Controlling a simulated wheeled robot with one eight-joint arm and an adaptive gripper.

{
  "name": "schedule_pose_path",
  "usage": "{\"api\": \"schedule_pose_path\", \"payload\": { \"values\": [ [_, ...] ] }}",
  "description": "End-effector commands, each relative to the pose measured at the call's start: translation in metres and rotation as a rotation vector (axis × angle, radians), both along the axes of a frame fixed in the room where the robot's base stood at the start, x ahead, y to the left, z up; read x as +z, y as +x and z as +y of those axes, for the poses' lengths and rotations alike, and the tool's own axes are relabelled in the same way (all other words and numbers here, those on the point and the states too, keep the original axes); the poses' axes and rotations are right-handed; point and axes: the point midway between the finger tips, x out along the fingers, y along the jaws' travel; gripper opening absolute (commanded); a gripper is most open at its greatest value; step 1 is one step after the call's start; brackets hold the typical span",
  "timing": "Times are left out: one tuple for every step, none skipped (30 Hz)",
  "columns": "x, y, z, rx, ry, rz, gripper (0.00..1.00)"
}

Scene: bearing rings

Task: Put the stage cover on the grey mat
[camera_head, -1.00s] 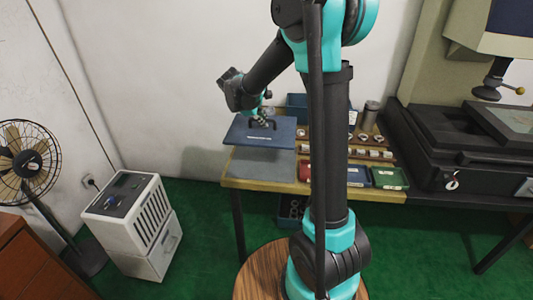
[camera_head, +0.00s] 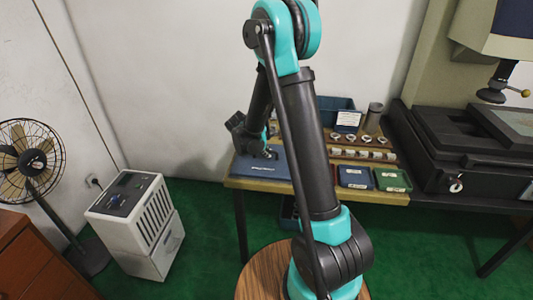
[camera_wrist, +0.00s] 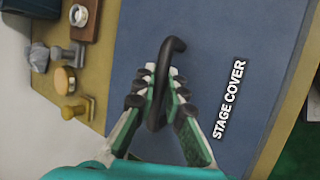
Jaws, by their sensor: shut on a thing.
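The stage cover (camera_head: 262,163) is a flat blue panel with a white label and a black bar handle (camera_wrist: 174,47). It lies over the left end of the table, and its blue top (camera_wrist: 222,45) fills much of the wrist view. My gripper (camera_wrist: 163,85) is shut on the handle; it also shows above the panel in the head view (camera_head: 268,152). The grey mat is hidden, with the cover over its place. I cannot tell whether the cover touches the mat or hangs just above it.
A blue tray (camera_head: 353,177) and a green tray (camera_head: 393,180) stand right of my arm. Rings sit on a wooden rack (camera_head: 364,153) behind them. A blue bin (camera_head: 332,105) stands at the back. Brass pieces (camera_wrist: 66,80) sit beside the cover.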

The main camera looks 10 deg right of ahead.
Motion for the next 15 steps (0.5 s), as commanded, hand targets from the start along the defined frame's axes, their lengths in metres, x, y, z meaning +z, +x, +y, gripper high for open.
{"api": "schedule_pose_path", "payload": {
  "values": [
    [-0.0033, 0.0000, -0.0001, 0.000, 0.000, -0.001, 0.00],
    [-0.0040, -0.0002, -0.0002, 0.000, 0.000, -0.001, 0.00],
    [-0.0041, -0.0004, -0.0002, 0.000, 0.000, -0.001, 0.00],
    [-0.0040, -0.0004, -0.0003, 0.000, 0.000, -0.001, 0.00],
    [-0.0039, -0.0004, -0.0002, 0.000, 0.000, -0.001, 0.00],
    [-0.0038, -0.0004, -0.0002, 0.000, 0.000, -0.001, 0.00],
    [-0.0038, -0.0004, -0.0002, 0.000, 0.000, -0.001, 0.00],
    [-0.0038, -0.0004, -0.0002, 0.000, 0.000, -0.001, 0.00],
    [-0.0042, -0.0003, -0.0001, 0.000, 0.000, 0.000, 0.00],
    [-0.0048, -0.0003, -0.0002, 0.000, 0.000, 0.000, 0.00],
    [-0.0056, -0.0003, -0.0002, 0.000, 0.000, 0.000, 0.00],
    [-0.0054, -0.0003, -0.0001, 0.000, 0.000, 0.000, 0.15],
    [-0.0053, -0.0003, -0.0001, 0.000, 0.000, 0.000, 0.19],
    [-0.0053, -0.0003, -0.0001, 0.000, 0.000, 0.000, 0.23],
    [-0.0053, -0.0003, -0.0001, 0.000, 0.000, 0.000, 0.28]
  ]
}}
